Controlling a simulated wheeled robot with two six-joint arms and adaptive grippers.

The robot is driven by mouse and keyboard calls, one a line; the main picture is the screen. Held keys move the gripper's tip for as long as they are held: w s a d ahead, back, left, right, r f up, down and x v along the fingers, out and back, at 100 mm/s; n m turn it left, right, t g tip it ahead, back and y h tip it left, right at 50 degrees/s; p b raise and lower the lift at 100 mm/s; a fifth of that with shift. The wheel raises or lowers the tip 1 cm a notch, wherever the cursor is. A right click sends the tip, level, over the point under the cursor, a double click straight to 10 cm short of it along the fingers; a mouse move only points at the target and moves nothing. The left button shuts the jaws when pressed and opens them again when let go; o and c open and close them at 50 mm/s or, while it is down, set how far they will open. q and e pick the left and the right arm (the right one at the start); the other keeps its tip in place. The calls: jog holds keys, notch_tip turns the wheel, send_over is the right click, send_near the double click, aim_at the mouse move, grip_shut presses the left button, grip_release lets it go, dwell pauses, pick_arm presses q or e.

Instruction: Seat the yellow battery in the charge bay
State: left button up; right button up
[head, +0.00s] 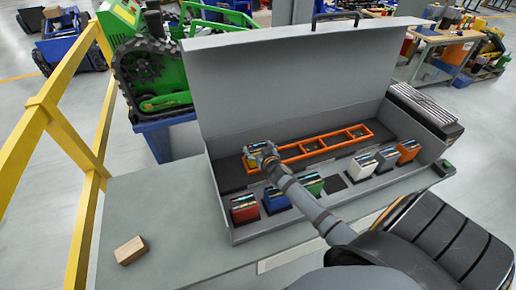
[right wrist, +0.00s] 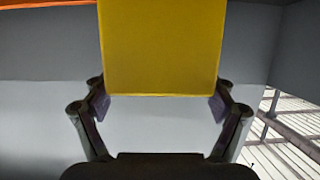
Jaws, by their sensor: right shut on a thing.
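The yellow battery (head: 251,162) is at the left end of the orange-framed charge bay (head: 312,151), inside the open grey case. My right gripper (head: 263,152) is shut on the battery. In the right wrist view the yellow battery (right wrist: 162,48) fills the space between the two fingers (right wrist: 160,105). I cannot tell whether the battery's lower end is inside the left compartment or just above it, as the gripper and arm hide part of it. The other compartments of the frame look empty. My left gripper is not in view.
A front row holds red (head: 244,208), blue (head: 275,200), green (head: 310,184), white (head: 362,166), grey (head: 386,159) and orange (head: 407,151) batteries, with an empty dark slot (head: 334,184) among them. The case lid (head: 290,80) stands behind. A wooden block (head: 131,250) lies on the table.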

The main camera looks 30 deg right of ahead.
jog(key=shift+w+f+b, duration=0.1)
jog(key=shift+f+b, duration=0.25)
jog(key=o, duration=1.7)
jog(key=shift+a, duration=0.1)
jog(key=shift+f, duration=0.1)
notch_tip(320, 180, up, 10)
jog(key=shift+r, duration=0.15)
